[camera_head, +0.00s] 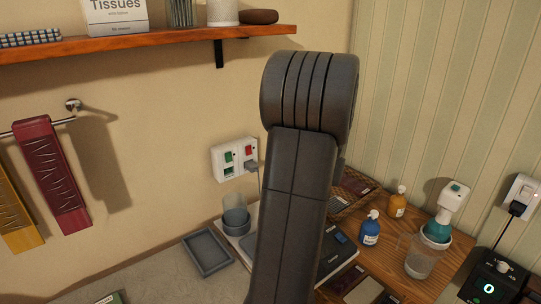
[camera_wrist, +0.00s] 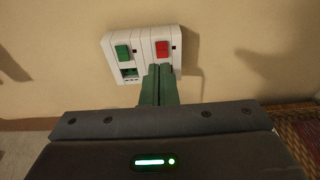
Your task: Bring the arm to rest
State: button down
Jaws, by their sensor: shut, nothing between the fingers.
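My arm (camera_head: 301,170) rises through the middle of the head view and hides my gripper there. In the wrist view my gripper (camera_wrist: 160,72) shows as two dark green fingers pressed together, shut and empty. The fingertips overlap the lower right part of a white double wall socket (camera_wrist: 142,52); I cannot tell whether they touch it. The socket has a green switch on the left and a red switch on the right.
A wooden shelf (camera_head: 150,43) runs along the wall at upper left. Towels (camera_head: 52,175) hang on a rail below it. A grey tray (camera_head: 208,253) lies on the counter. A blue bottle (camera_head: 370,230), an orange bottle (camera_head: 397,203) and a clear jug (camera_head: 421,262) stand right of my arm.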

dwell(0.4)
jog(key=f+p+x, duration=0.2)
jog(key=x, duration=0.7)
jog(key=shift+s+d+f+b, duration=0.15)
jog(key=shift+s+d+b, duration=0.15)
jog(key=shift+s+d, duration=0.25)
jog(key=shift+s+d+f+b, duration=0.15)
jog(key=shift+s+d+b, duration=0.15)
jog(key=shift+s, duration=0.45)
jog(key=shift+s+d+f+b, duration=0.15)
jog(key=shift+s+d+b, duration=0.1)
jog(key=shift+s+d, duration=0.35)
jog(key=shift+s+r, duration=0.1)
jog(key=shift+s, duration=0.1)
jog(key=shift+w+a, duration=0.1)
